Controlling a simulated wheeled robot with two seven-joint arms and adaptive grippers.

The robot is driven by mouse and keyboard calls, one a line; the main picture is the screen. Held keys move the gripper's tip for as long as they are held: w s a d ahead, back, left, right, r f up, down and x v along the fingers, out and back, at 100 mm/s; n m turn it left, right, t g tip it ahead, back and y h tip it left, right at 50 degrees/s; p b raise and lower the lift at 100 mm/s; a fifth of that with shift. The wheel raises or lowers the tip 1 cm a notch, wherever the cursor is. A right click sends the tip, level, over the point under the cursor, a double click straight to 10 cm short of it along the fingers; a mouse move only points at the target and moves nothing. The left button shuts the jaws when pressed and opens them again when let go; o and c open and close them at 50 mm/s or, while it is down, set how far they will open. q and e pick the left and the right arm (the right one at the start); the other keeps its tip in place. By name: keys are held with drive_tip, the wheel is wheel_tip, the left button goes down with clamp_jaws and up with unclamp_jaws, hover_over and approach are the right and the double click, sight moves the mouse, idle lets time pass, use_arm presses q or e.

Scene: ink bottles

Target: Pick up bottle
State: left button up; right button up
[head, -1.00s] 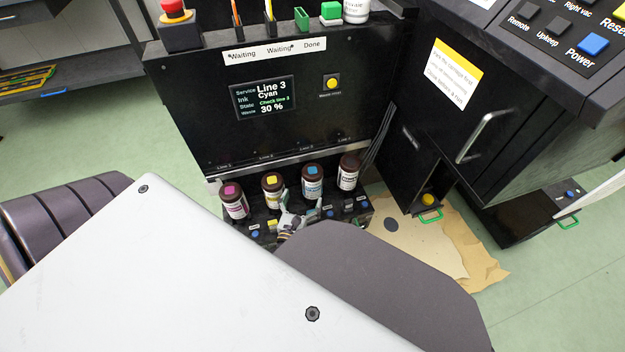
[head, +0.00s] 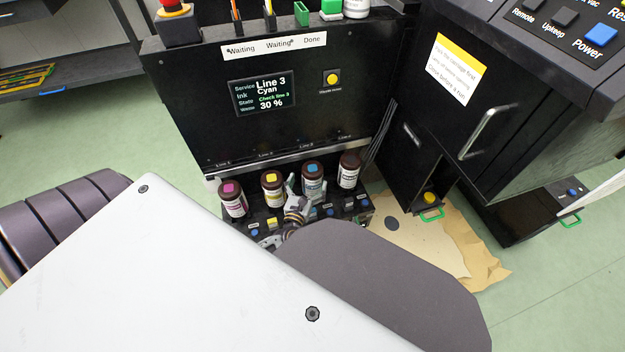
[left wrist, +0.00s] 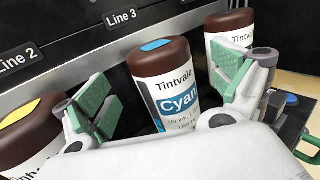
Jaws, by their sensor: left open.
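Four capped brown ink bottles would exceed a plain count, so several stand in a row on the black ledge. The cyan bottle (head: 313,180) has a blue mark on its cap and stands upright at Line 3; it also shows in the left wrist view (left wrist: 165,85). My left gripper (head: 303,190) is open, with its green-padded fingers on either side of the cyan bottle in the left wrist view (left wrist: 165,100). I cannot tell whether either finger touches it. The bottle's lower part is hidden behind the gripper. My right gripper is not in view.
A yellow-marked bottle (head: 272,190) and a magenta-marked bottle (head: 232,200) stand to the left. A black-labelled bottle (head: 348,172) stands close to the right. The black panel with a screen (head: 262,97) rises behind.

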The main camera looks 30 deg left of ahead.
sight(312, 172)
use_arm(q)
drive_tip(key=shift+w, duration=0.1)
drive_tip(key=shift+w+a, duration=0.1)
drive_tip(key=shift+w, duration=0.15)
drive_tip(key=b+x, duration=0.1)
drive_tip(key=x, duration=0.2)
drive_tip(key=shift+w+f, duration=0.1)
drive_tip(key=shift+w, duration=0.1)
drive_tip(key=shift+w+a+b, duration=0.15)
drive_tip(key=shift+w+b, duration=0.15)
drive_tip(key=shift+w, duration=0.2)
